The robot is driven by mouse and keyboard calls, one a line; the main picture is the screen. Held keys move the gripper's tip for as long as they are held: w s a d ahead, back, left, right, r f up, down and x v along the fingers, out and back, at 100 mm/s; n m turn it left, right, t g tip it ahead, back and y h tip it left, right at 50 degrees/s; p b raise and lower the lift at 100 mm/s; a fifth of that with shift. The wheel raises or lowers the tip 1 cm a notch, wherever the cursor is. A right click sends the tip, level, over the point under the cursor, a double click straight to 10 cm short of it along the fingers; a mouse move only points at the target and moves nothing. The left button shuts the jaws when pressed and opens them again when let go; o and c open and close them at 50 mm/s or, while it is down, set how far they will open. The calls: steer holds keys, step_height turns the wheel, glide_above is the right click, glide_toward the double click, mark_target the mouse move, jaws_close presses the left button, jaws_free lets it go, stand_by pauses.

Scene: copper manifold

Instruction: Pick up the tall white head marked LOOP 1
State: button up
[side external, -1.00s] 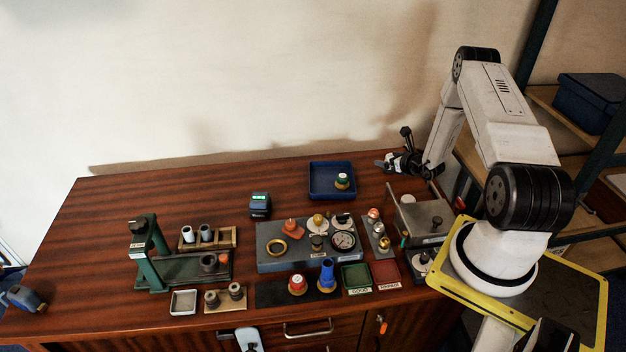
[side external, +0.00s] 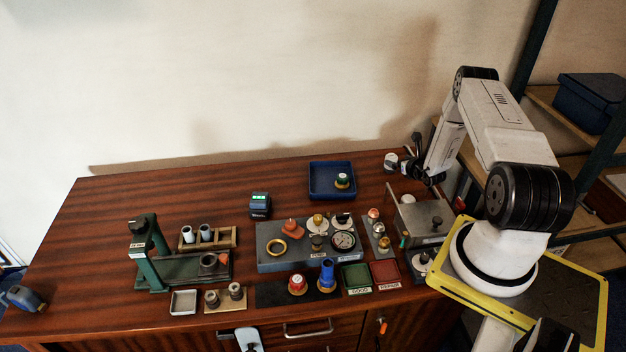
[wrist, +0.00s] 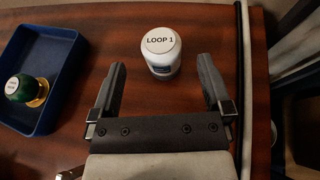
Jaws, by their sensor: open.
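The tall white head marked LOOP 1 (wrist: 161,52) stands upright on the wooden bench in the wrist view, its label facing up. A blue band shows low on its side. In the side external view the white head (side external: 391,160) is near the bench's back right corner. My gripper (wrist: 160,75) is open, with its two fingers apart. The head lies ahead of the fingertips, roughly centred between them, and no contact shows. In the side external view my gripper (side external: 409,168) is just right of the head, dark and partly bunched with the wrist.
A blue tray (wrist: 70,95) holding a green-and-white head (wrist: 26,88) lies left of my gripper; the tray also shows in the side external view (side external: 313,183). A grey box with an upright plate (side external: 424,222) stands nearer the front. Bare bench surrounds the white head.

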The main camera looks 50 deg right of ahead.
mark_target(395, 159)
steer(key=shift+w, duration=0.1)
steer(key=shift+x, duration=2.55)
steer(key=shift+d, duration=0.1)
steer(key=c, duration=1.3)
